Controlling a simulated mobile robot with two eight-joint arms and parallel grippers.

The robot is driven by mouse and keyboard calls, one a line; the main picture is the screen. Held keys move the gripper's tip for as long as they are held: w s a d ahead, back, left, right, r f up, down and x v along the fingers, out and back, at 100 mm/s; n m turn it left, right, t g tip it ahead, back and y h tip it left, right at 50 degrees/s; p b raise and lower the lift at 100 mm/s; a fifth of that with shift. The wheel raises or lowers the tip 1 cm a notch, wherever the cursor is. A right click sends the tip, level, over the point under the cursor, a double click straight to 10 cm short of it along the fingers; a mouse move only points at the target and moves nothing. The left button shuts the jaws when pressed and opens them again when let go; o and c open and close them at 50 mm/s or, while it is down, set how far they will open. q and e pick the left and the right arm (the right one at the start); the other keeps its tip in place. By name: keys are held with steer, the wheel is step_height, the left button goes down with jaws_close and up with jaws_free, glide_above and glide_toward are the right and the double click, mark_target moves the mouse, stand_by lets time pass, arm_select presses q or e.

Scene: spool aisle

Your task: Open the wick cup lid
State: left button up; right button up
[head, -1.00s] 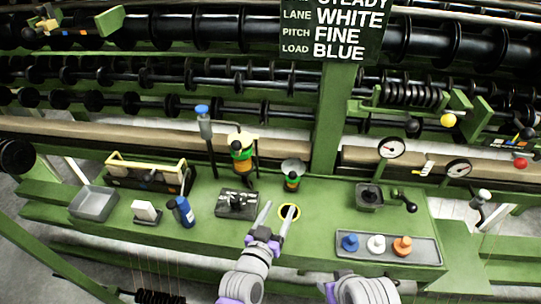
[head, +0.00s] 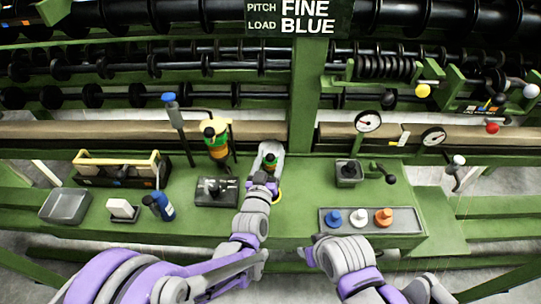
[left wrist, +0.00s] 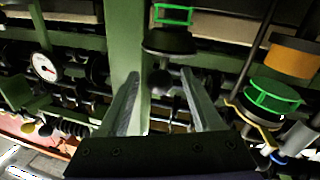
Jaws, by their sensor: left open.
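In the left wrist view, a black knob (left wrist: 160,82) under a dark round top (left wrist: 168,42) shows between the open fingers (left wrist: 163,100). Contact cannot be told. My right gripper (head: 306,256) is low at the bench's front edge, its jaws unclear.
A taller green and orange piece (head: 217,143) and a blue-topped rod (head: 174,112) stand close left. A black block (head: 216,193) lies in front of them. A tray (head: 402,226) with blue, white and orange pieces and a small crank box (head: 348,180) are right.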

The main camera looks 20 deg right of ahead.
arm_select(q)
steer(key=shift+w+d, duration=0.1)
steer(key=shift+w, duration=0.1)
steer(key=shift+c, duration=0.2)
jaws_close()
stand_by(1.2)
